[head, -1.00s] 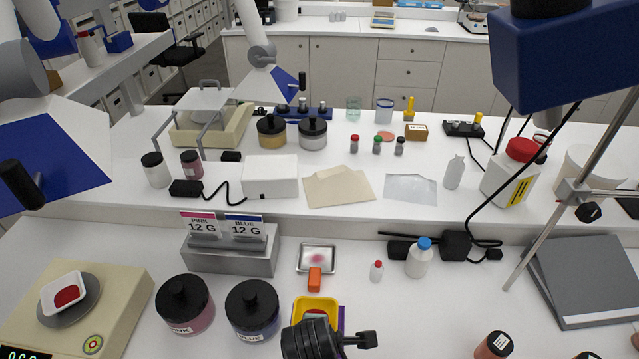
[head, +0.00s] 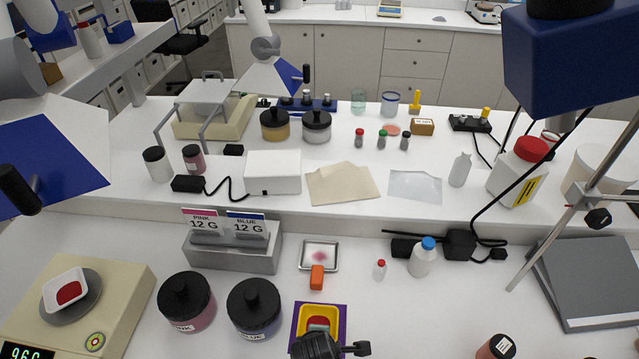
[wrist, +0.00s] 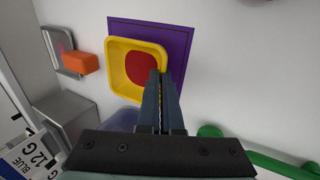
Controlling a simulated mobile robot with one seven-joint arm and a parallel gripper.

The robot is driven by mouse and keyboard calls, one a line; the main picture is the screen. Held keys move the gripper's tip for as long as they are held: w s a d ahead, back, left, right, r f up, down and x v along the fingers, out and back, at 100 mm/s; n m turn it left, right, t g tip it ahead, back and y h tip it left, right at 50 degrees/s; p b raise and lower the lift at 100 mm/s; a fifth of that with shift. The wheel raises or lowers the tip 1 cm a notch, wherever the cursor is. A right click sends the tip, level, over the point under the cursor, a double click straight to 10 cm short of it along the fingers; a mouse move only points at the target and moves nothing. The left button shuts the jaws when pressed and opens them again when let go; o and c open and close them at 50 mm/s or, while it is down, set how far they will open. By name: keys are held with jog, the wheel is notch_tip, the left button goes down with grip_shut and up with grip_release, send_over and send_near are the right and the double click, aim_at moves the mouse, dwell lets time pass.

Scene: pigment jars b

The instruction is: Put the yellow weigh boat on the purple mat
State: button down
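The yellow weigh boat (head: 333,313) holds red powder and shows over the purple mat (head: 297,326) in the head view. In the wrist view the boat (wrist: 117,70) covers the left part of the mat (wrist: 182,45), with purple showing above and to its right. My gripper's fingers (wrist: 161,78) are close together at the boat's right rim, with a sliver of yellow between them. My gripper (head: 318,343) partly hides the boat's near side in the head view. I cannot tell whether the boat touches the mat or is just above it.
An orange block (head: 317,277) lies by a small metal tray (head: 336,257) behind the mat. Pink (head: 187,300) and blue (head: 254,307) jars stand to the left. A balance (head: 118,292) carries a white boat with red powder. The bench right of the mat is mostly clear.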

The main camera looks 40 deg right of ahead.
jog(key=shift+f, duration=0.2)
jog(key=c, duration=1.1)
grip_release()
jog(key=v, duration=1.2)
jog(key=shift+r, duration=0.1)
